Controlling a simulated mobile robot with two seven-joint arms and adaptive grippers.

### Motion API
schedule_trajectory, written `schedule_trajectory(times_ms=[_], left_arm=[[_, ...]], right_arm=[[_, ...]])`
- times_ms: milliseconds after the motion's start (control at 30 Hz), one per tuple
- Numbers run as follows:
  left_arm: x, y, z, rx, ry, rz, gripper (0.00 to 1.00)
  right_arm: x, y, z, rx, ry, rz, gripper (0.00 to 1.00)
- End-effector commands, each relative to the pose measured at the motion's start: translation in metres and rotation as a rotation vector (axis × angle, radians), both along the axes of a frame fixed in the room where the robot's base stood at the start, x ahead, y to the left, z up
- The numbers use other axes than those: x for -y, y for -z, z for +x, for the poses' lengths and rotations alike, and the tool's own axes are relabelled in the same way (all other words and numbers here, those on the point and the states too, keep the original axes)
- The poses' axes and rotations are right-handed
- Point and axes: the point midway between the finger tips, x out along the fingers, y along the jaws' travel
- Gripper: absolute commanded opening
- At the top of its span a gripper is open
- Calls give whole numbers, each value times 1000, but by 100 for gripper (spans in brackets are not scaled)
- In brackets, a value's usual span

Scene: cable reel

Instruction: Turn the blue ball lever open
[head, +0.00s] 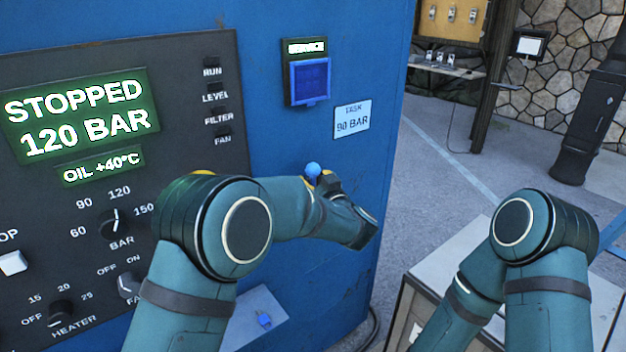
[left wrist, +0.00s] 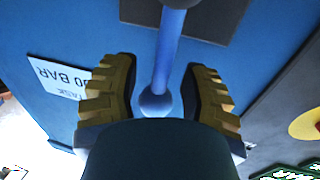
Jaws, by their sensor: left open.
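The blue ball lever shows in the head view as a round blue ball (head: 313,169) just above my left gripper (head: 318,180), in front of the blue cabinet. In the left wrist view, its blue rod (left wrist: 170,50) runs down to the ball (left wrist: 155,103). The ball lies between the two ridged, yellowish fingers of my left gripper (left wrist: 160,85). The fingers are open, with a visible gap on each side. Part of the ball's lower edge is hidden by the dark gripper body. My right gripper is outside the view; only its arm shows.
The cabinet carries a dark control panel (head: 180,100) reading STOPPED 120 BAR, a blue-framed service box (head: 309,80) and a TASK 90 BAR label (head: 352,119).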

Motion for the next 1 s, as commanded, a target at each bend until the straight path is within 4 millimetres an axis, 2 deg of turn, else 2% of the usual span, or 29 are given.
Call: schedule_trajectory(times_ms=[367,400,500,800,1000], left_arm=[[-2,0,4,0,-1,0,44],[-2,0,4,0,-1,0,30],[-2,0,4,0,-1,0,0],[-1,-1,4,1,-1,3,0],[2,0,6,-25,0,39,0]], right_arm=[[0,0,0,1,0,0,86],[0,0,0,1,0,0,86],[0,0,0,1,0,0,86],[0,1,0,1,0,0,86],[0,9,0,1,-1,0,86]])
